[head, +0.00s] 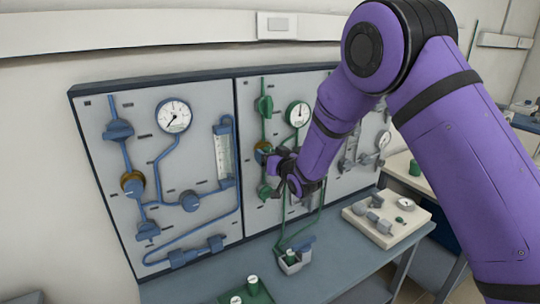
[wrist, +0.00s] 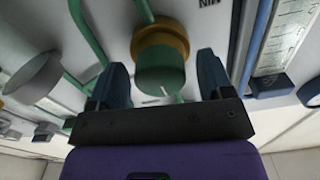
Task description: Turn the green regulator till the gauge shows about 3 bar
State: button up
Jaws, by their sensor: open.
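The green regulator (wrist: 160,75) is a green knob on a brass collar, with a white mark near its front rim. In the wrist view it sits between the two spread fingers of my gripper (wrist: 162,85), with gaps on both sides. In the head view my gripper (head: 275,168) is at the green panel, and a bit of the brass collar (head: 262,150) shows behind it. The green-line gauge (head: 299,114) is a round white dial above and right of my gripper. Its needle appears to point up, but the value is too small to read.
A blue-piped panel (head: 160,205) with its own gauge (head: 174,116) and flow tube (head: 224,155) stands to the left. Green pipes run close around my gripper.

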jog(key=c, duration=0.9)
jog(key=shift+c, duration=0.2)
jog(key=shift+n, duration=0.3)
jog(key=o, duration=0.9)
jog(key=shift+o, duration=0.2)
jog(key=v, duration=1)
jog(key=shift+s+d, duration=0.25)
jog(key=shift+d, duration=0.05)
